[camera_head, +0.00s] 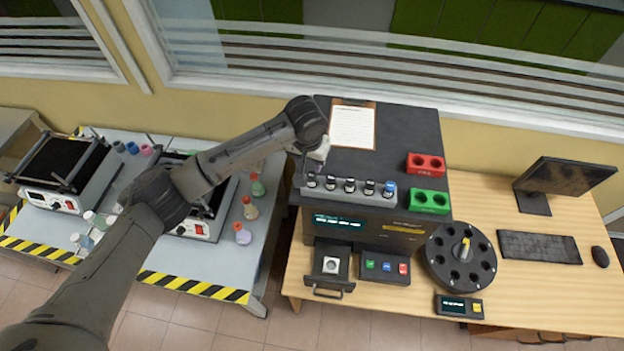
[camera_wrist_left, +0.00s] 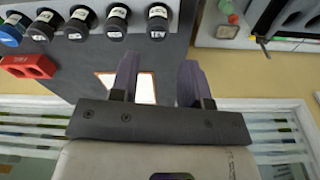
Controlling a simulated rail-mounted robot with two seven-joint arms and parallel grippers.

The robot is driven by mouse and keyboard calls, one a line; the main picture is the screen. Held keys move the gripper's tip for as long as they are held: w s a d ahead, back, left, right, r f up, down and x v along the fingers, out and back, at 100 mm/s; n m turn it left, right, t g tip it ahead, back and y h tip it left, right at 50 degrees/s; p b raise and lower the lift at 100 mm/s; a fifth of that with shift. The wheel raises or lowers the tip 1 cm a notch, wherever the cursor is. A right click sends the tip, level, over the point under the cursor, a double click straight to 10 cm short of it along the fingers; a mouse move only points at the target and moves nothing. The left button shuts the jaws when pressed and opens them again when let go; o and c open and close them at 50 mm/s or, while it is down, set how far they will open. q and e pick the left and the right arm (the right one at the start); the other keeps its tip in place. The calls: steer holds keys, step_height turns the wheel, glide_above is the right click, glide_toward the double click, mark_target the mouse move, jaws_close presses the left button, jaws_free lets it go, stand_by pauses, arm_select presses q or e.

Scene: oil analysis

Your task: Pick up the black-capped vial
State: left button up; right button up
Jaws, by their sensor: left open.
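Several black-capped vials stand in a row in the grey rack (camera_head: 350,196) on the analyser's front edge. The leftmost black-capped vial (camera_head: 311,180) in the head view is nearest my left gripper (camera_head: 318,158). In the left wrist view the black-capped vials show from above, and the one at the row's right end (camera_wrist_left: 157,18) is closest to the fingers. One vial at the other end has a blue cap (camera_head: 389,187). My left gripper's fingers (camera_wrist_left: 158,68) are apart with nothing between them, and it is clear of the caps. My right gripper is not in view.
A red block (camera_head: 425,163) and a green block (camera_head: 429,201) with holes sit on the analyser top, near a clipboard (camera_head: 353,127). A black carousel (camera_head: 461,258) stands right of it. Hotplates and coloured flasks (camera_head: 242,233) fill the left bench.

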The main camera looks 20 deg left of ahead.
mark_target(312, 175)
arm_select(q)
steer(key=shift+w+f, duration=0.2)
steer(key=shift+f, duration=1.3)
step_height(312, 175, down, 4)
steer(key=shift+w+d+f+p, duration=0.1)
steer(key=shift+d+f+p, duration=0.1)
steer(key=shift+p, duration=0.85)
steer(key=shift+f, duration=0.45)
steer(key=c, duration=0.7)
